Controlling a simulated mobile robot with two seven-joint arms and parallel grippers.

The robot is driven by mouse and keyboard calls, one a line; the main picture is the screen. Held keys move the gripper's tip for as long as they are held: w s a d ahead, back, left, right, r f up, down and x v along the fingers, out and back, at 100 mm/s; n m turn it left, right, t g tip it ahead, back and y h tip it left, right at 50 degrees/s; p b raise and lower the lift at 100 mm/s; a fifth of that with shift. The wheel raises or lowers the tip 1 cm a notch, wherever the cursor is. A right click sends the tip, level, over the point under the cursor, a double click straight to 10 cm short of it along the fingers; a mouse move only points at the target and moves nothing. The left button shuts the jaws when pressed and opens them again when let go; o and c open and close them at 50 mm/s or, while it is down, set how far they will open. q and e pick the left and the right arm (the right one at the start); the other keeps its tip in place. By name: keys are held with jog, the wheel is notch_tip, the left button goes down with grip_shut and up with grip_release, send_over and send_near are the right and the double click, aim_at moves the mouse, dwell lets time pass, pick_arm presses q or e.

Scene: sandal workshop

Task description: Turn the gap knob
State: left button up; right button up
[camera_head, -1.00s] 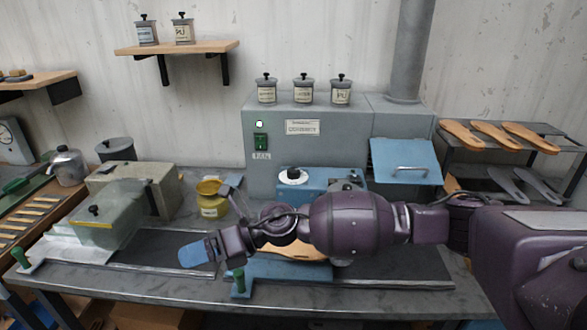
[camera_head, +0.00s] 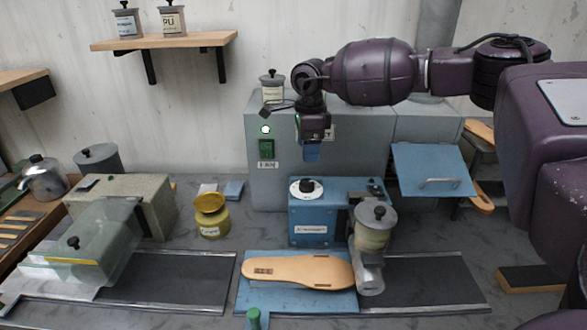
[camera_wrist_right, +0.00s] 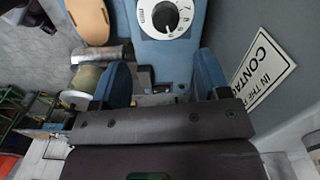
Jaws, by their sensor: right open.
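The gap knob (camera_head: 306,186) is a black knob on a white dial, on top of a blue machine (camera_head: 303,213). In the right wrist view the white dial with its black knob (camera_wrist_right: 165,16) shows at the top, beyond my fingers. My right gripper (camera_head: 312,153) hangs pointing down above and slightly behind the dial, apart from it. In the wrist view its two blue fingers (camera_wrist_right: 160,85) stand apart with nothing held between them. My left gripper is not in view.
A clear canister (camera_head: 372,230) stands at the blue machine's right end. A tan sole (camera_head: 300,270) lies on the blue plate in front. The grey cabinet (camera_head: 268,185) stands behind, with a lidded tin (camera_head: 272,90) on top. A yellow pot (camera_head: 211,215) stands to the left.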

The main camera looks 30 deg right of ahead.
aim_at(307, 182)
jog(key=shift+w+d+f+p, duration=0.1)
jog(key=shift+f+p, duration=0.05)
jog(key=shift+f, duration=0.5)
jog(key=shift+w+d+f+p, duration=0.1)
jog(key=shift+f+p, duration=0.05)
jog(key=shift+f, duration=0.45)
pick_arm(q)
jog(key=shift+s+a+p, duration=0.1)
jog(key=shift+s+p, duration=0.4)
jog(key=shift+p, duration=0.1)
pick_arm(e)
notch_tip(307, 182, down, 8)
jog(key=shift+w, duration=0.1)
jog(key=c, duration=0.9)
